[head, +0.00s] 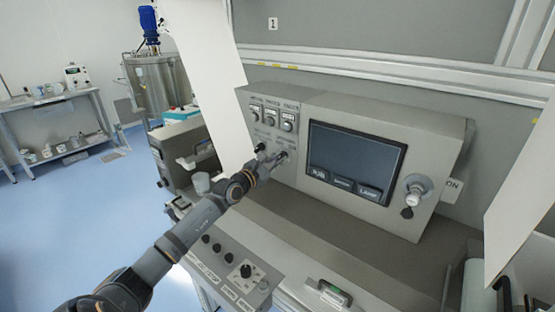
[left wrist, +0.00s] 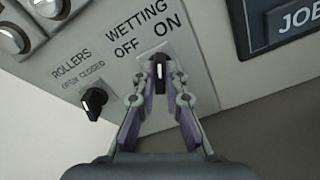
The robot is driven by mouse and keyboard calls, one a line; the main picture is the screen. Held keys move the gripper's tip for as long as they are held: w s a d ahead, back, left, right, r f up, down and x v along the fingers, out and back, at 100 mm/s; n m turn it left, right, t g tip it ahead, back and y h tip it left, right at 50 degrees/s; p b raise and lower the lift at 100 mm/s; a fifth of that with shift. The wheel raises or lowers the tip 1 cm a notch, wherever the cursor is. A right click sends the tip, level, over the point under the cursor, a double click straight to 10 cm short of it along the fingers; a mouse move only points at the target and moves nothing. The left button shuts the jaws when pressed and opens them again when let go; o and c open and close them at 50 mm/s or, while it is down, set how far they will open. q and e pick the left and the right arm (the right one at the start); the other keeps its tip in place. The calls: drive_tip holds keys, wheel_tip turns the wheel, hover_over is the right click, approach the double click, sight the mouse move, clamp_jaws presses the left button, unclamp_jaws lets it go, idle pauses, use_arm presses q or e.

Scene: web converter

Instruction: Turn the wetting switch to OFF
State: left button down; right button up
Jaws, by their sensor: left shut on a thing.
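The wetting switch (left wrist: 160,72) is a small black knob on a light plate, below the word WETTING, with OFF on the left and ON on the right. My left gripper (left wrist: 160,84) is shut on this knob, one finger on each side. The knob stands about upright in the left wrist view; the fingers partly cover it, and I cannot tell for sure which label it points at. In the head view my left gripper (head: 276,161) reaches the lower left of the grey control panel (head: 315,103). My right gripper is not in view.
The black ROLLERS switch (left wrist: 94,102) sits just left of the wetting switch, close to the fingers. A dark screen (head: 352,162) is to the right, with a knob (head: 414,190) beyond it. A lower console (head: 230,270) with several knobs lies under my left arm.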

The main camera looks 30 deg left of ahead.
use_arm(q)
drive_tip(key=shift+r+n+p, duration=0.15)
drive_tip(key=shift+n+p, duration=0.8)
drive_tip(key=shift+n, duration=0.15)
drive_tip(key=n+p, duration=0.1)
drive_tip(key=n, duration=0.1)
drive_tip(key=shift+n+p, duration=0.4)
drive_tip(key=n+p, duration=0.1)
drive_tip(key=n, duration=0.2)
drive_tip(key=shift+p, duration=0.4)
drive_tip(key=shift+n+p, duration=0.6)
drive_tip(key=shift+n, duration=1.1)
drive_tip(key=c, duration=1.4)
unclamp_jaws()
drive_tip(key=shift+f, duration=0.2)
